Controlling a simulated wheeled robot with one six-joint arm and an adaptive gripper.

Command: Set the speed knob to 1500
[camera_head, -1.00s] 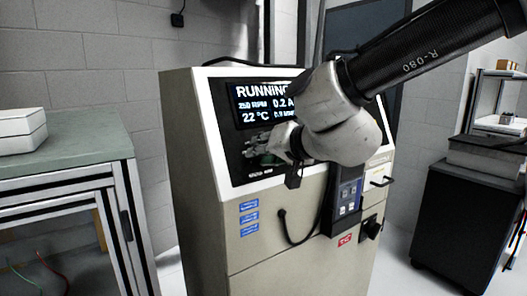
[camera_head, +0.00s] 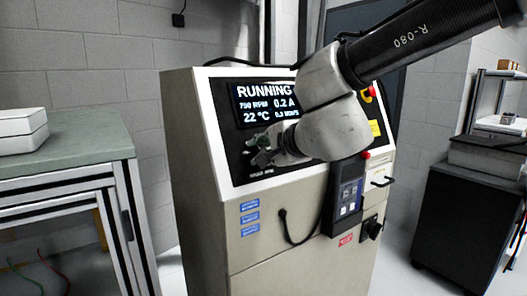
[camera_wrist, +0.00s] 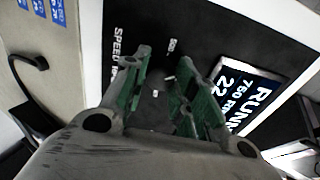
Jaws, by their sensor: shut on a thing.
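The console's display (camera_head: 264,104) reads RUNNING, an RPM value of about 750, 0.2 A and 22 °C; part of it also shows in the wrist view (camera_wrist: 250,95). My gripper (camera_head: 257,157) is at the lower left of the black panel, over the SPEED RPM label (camera_head: 262,173). In the wrist view its two green-padded fingers (camera_wrist: 160,78) reach to the panel beside that label (camera_wrist: 117,48). They are shut on the speed knob, which is largely hidden between and behind them.
A red button (camera_head: 368,94) is at the panel's right, beyond my wrist. A handheld box (camera_head: 347,195) and a black cable (camera_head: 287,228) are on the console's front. A green-topped bench (camera_head: 85,146) stands left and a dark cabinet (camera_head: 465,220) right.

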